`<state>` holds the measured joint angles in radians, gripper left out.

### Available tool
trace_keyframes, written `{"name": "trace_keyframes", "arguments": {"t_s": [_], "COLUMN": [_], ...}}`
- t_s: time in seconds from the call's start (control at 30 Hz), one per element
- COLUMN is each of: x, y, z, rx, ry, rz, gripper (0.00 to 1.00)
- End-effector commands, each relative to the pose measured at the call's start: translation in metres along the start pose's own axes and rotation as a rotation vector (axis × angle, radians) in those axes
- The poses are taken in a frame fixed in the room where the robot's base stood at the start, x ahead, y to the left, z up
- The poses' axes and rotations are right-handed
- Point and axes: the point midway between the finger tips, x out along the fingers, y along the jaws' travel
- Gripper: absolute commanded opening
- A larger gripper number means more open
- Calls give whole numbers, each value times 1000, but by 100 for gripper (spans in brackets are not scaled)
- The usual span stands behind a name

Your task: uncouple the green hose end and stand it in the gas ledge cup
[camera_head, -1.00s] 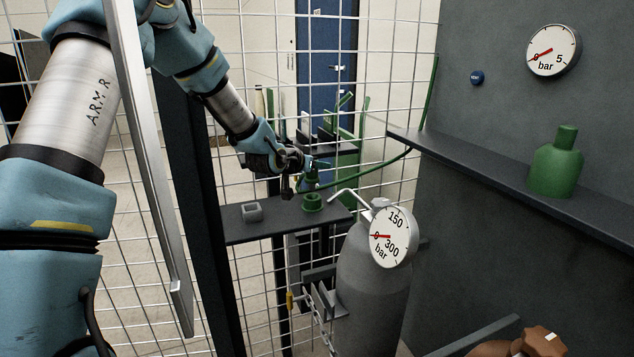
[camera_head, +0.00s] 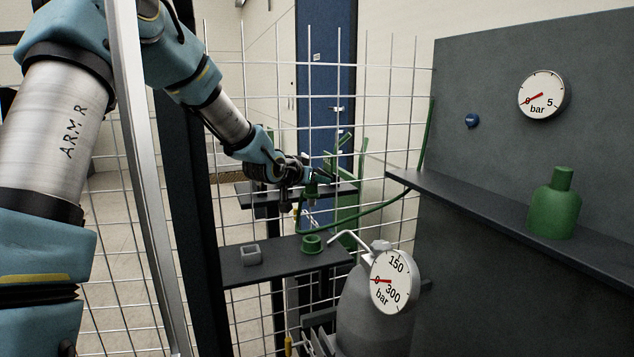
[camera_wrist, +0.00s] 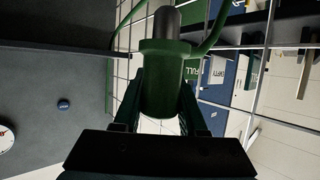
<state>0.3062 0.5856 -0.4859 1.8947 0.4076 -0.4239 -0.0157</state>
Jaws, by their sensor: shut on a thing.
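My gripper (camera_head: 316,181) is shut on the green hose end (camera_wrist: 163,80), which sits between both fingers in the wrist view. A grey tip sticks out of the hose end there. In the head view the hose end (camera_head: 309,191) is small and partly hidden by my gripper. It hangs clear above the green ring-shaped coupling (camera_head: 311,245) on the dark ledge (camera_head: 285,262). A green hose (camera_head: 372,210) curves from it to the right. A small square grey cup (camera_head: 250,255) stands left of the coupling on the same ledge and looks empty.
A grey gas cylinder (camera_head: 365,325) with a gauge (camera_head: 393,281) stands in front right of the ledge. A wire mesh fence (camera_head: 230,300) runs around and behind it. A right-hand shelf (camera_head: 480,205) bears a green bottle (camera_head: 555,203). The ledge between cup and coupling is bare.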

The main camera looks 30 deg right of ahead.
Motion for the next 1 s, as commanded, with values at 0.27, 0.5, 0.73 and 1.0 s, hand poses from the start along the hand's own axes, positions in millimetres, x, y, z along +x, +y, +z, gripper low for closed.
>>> {"name": "trace_keyframes", "arguments": {"t_s": [0.27,0.5,0.73,1.0], "x": [-5,-8,-12,-13], "y": [0,0,0,0], "z": [-12,-20,-28,-31], "rx": [1,1,1,0], "ry": [1,1,1,0], "rz": [0,0,0,0], "gripper": [0,0,0,0]}}
